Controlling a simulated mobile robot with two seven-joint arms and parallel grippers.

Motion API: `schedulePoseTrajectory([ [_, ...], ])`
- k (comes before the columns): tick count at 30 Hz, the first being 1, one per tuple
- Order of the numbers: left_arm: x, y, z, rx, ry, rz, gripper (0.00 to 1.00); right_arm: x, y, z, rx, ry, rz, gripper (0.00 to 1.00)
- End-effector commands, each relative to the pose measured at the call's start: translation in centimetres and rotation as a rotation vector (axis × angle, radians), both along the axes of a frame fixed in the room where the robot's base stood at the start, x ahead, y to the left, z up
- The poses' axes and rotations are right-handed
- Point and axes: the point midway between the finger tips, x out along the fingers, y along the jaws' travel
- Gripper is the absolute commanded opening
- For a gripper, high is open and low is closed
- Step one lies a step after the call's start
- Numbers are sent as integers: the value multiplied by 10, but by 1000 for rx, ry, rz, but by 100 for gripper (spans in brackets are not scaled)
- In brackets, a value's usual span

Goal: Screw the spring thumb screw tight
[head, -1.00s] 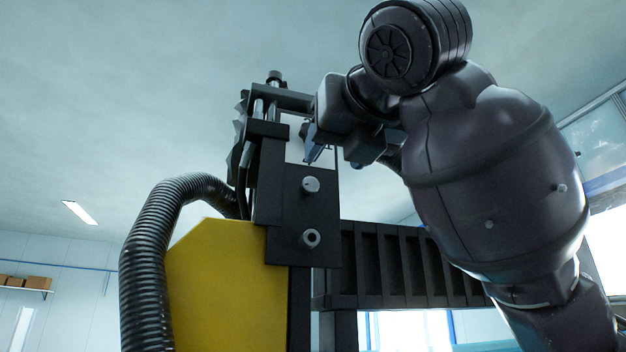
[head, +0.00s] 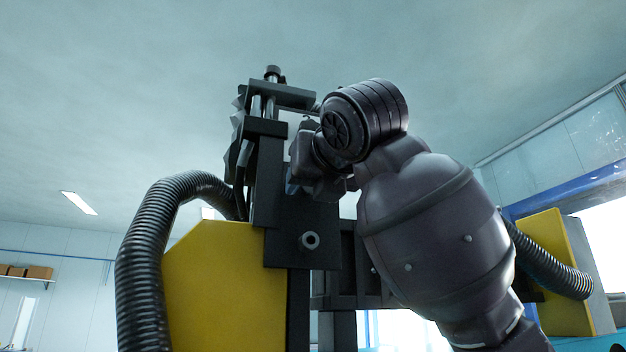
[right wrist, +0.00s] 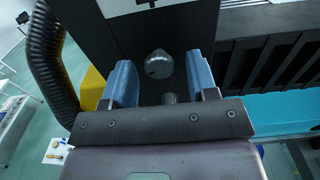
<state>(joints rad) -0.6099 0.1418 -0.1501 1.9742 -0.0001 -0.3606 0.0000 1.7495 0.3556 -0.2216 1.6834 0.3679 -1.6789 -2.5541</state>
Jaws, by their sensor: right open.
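A silver round-headed knob, which looks like the spring thumb screw (right wrist: 158,64), sits on the dark panel. In the right wrist view it lies between the two blue fingertips of my right gripper (right wrist: 161,76), with a gap on each side. The gripper is open and holds nothing. In the head view my right gripper (head: 294,188) is at the panel's upper part and hides this knob. A lower silver ring-shaped fitting (head: 310,240) shows below it on the panel (head: 325,255). My left gripper is not in view.
A yellow panel (head: 212,285) and a black corrugated hose (head: 140,270) stand left of the fixture. A black clamp-like bracket (head: 283,96) rises above the panel. A ribbed dark beam (right wrist: 270,60) runs off to the right.

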Motion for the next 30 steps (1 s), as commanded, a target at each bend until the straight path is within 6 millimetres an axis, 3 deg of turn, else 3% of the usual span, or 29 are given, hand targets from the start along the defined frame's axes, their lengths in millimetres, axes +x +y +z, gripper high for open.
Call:
schedulePoseTrajectory([
  [1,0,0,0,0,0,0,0,0,0,0,0,0,0,53],
  [11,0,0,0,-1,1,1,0,0,0,0,0,0,0,4],
  [20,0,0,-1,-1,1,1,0,0,0,0,37,11,-1,4],
  [30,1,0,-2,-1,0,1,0,-1,0,1,248,78,-2,4],
])
